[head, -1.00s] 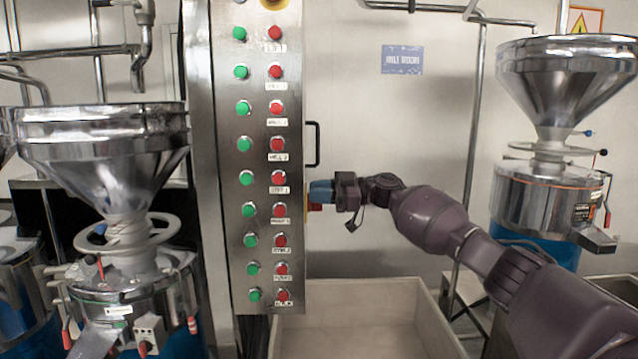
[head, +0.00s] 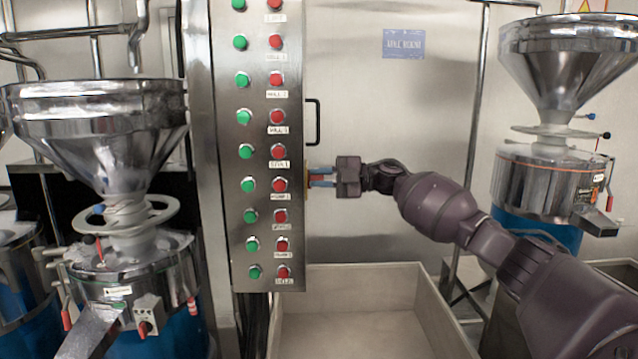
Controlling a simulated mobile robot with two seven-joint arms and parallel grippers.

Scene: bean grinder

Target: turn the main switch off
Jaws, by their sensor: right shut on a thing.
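The main switch (head: 307,181) is on the right side face of the steel control cabinet (head: 235,215). Only a small yellow and red part of it shows. My right gripper (head: 318,178) reaches in from the right, level and pointing left at the switch. Its two blue fingers lie one above the other, shut on the switch handle, with a bit of red between them. The fingers hide most of the handle, so its exact angle is hard to tell. My left gripper is out of view.
Green buttons (head: 246,151) and red buttons (head: 277,151) line the cabinet front. A black door handle (head: 314,122) sits just above my right gripper. A pale open bin (head: 440,318) stands below. Funnel-topped grinders stand left (head: 95,115) and right (head: 570,65).

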